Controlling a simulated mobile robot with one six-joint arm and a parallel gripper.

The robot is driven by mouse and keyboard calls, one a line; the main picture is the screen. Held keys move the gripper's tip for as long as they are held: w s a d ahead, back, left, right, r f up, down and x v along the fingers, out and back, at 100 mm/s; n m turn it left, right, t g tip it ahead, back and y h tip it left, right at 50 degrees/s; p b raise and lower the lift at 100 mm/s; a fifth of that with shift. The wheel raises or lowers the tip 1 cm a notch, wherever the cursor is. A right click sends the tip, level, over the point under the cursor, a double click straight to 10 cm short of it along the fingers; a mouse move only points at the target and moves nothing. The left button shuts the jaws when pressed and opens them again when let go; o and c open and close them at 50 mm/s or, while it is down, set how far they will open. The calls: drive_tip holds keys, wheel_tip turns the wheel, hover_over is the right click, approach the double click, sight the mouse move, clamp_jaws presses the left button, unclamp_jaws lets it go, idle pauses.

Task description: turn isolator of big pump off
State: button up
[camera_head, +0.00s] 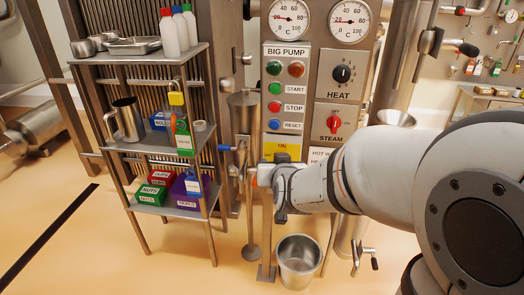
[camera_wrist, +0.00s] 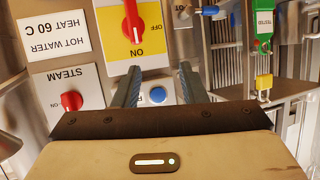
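The isolator is a red rotary handle (camera_wrist: 132,20) on a yellow panel with a white border. The wrist view shows it upside down. The handle's tip lies beside the ON mark; OFF stands to the side. In the head view the yellow panel's top (camera_head: 283,143) shows below the BIG PUMP buttons, and my arm's end hides the handle. My gripper (camera_wrist: 160,67) is open and empty, its two fingers apart, with the blue reset button (camera_wrist: 158,95) visible between them. The fingertips are near the panel's ON edge; I cannot tell whether they touch it. My gripper's end (camera_head: 268,174) is partly hidden.
A red STEAM knob (camera_wrist: 71,101) and a HOT WATER sign (camera_wrist: 54,35) are beside the isolator. A metal shelf (camera_head: 150,146) with boxes and bottles stands to the left. A steel bucket (camera_head: 299,262) is on the floor below. A blue-handled valve (camera_head: 226,148) is close by.

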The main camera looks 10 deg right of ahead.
drive_tip(key=w+d+f+m+t+h+b, duration=0.25)
drive_tip(key=f+t+h+b, duration=0.35)
drive_tip(key=f+t+b, duration=0.5)
drive_tip(key=w+r+g, duration=0.1)
drive_tip(key=w, duration=0.1)
drive_tip(key=w+r+g+b, duration=0.1)
drive_tip(key=w, duration=0.1)
drive_tip(key=w+d+r+g+b, duration=0.1)
drive_tip(key=w+r, duration=0.1)
drive_tip(key=w, duration=0.1)
drive_tip(key=shift+w+r, duration=0.1)
drive_tip(key=shift+c, duration=0.6)
drive_tip(key=c, duration=0.5)
